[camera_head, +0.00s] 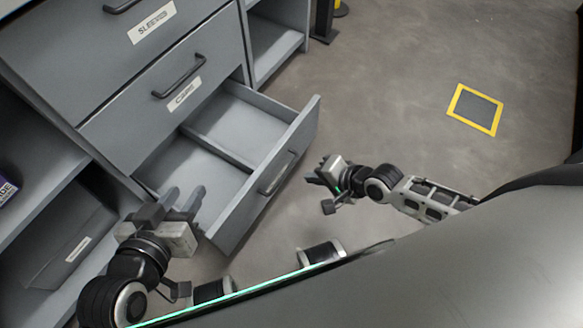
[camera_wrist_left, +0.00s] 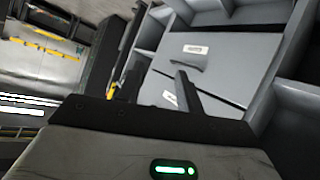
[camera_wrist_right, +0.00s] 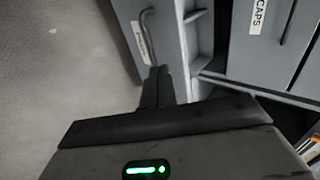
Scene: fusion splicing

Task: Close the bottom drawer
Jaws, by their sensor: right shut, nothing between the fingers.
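The bottom drawer (camera_head: 240,205) is pulled far out of the grey cabinet in the head view. It looks empty, with a divider inside and a dark handle (camera_head: 278,172) on its front. The right wrist view shows the drawer's front panel (camera_wrist_right: 165,45) with its handle (camera_wrist_right: 148,22) and a label. My right gripper (camera_head: 308,178) is shut and empty, just outside the drawer front; contact cannot be told. My left gripper (camera_head: 183,198) is open and empty, beside the near side of the drawer; its fingers show apart in the left wrist view (camera_wrist_left: 157,88).
Two closed drawers (camera_head: 130,115) with handles and labels sit above the open one. A shelf with a grey bin (camera_head: 75,240) is at the left. A yellow-framed floor mark (camera_head: 475,109) lies on the open floor at the right.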

